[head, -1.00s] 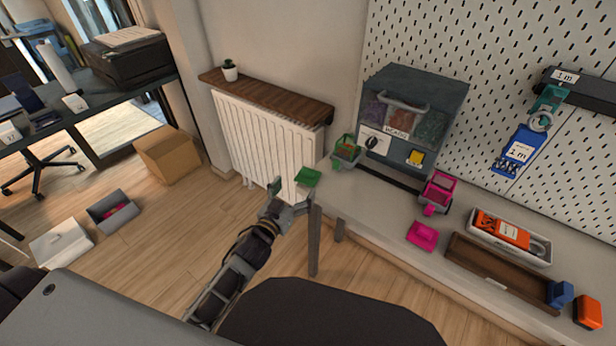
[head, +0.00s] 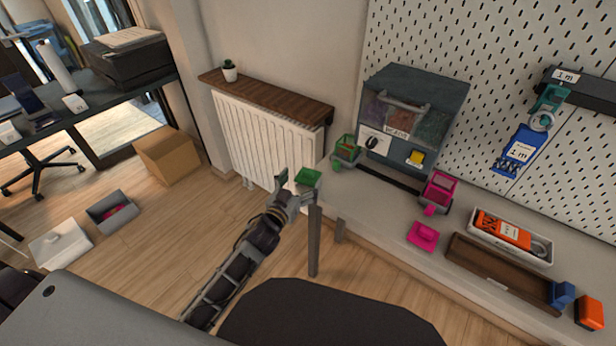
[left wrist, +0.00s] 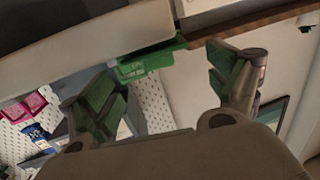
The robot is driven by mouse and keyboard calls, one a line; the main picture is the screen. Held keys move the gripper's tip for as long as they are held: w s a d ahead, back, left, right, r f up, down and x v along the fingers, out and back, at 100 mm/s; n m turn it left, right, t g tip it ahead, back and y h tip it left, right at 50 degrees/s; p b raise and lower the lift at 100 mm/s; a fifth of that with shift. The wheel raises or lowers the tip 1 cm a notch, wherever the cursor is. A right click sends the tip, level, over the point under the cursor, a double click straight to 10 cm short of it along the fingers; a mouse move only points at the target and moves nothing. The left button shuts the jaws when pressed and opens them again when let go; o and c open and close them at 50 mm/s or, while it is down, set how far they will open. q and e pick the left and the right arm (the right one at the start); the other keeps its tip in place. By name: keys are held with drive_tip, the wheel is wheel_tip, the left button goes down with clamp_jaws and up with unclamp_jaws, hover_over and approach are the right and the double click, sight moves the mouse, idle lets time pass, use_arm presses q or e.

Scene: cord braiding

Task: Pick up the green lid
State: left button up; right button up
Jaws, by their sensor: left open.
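The green lid (head: 308,177) lies flat at the left end of the grey workbench. My left gripper (head: 294,188) is open and empty, close beside the lid at its lower left, with no visible grip on it. In the left wrist view, the two green-padded fingers of my left gripper (left wrist: 168,92) are spread apart. A green piece, which looks like the lid (left wrist: 148,64), shows beyond and between them, partly cut off by a grey edge above. My right gripper is not in view.
A green open container (head: 346,150) stands on the workbench (head: 385,205) just right of the lid. A grey bead cabinet (head: 415,105), a pink container (head: 439,190) and a pink lid (head: 423,236) are farther right. The radiator (head: 265,140) with its wooden shelf is behind my gripper.

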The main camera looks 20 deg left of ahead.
sight(307, 174)
use_arm(q)
drive_tip(key=shift+w, duration=0.15)
drive_tip(key=shift+w+d, duration=0.1)
drive_tip(key=shift+w, duration=0.3)
drive_tip(key=shift+w+d+f, duration=0.1)
drive_tip(key=shift+w+d, duration=0.05)
drive_tip(key=shift+w, duration=0.7)
drive_tip(key=shift+w+d+b, duration=0.1)
drive_tip(key=shift+w+b, duration=0.25)
drive_tip(key=shift+w, duration=0.85)
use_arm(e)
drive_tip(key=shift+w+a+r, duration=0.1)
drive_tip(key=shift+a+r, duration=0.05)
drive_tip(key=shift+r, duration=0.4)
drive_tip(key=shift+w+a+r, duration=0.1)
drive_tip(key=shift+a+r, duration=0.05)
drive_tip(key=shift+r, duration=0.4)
use_arm(q)
drive_tip(key=c, duration=0.9)
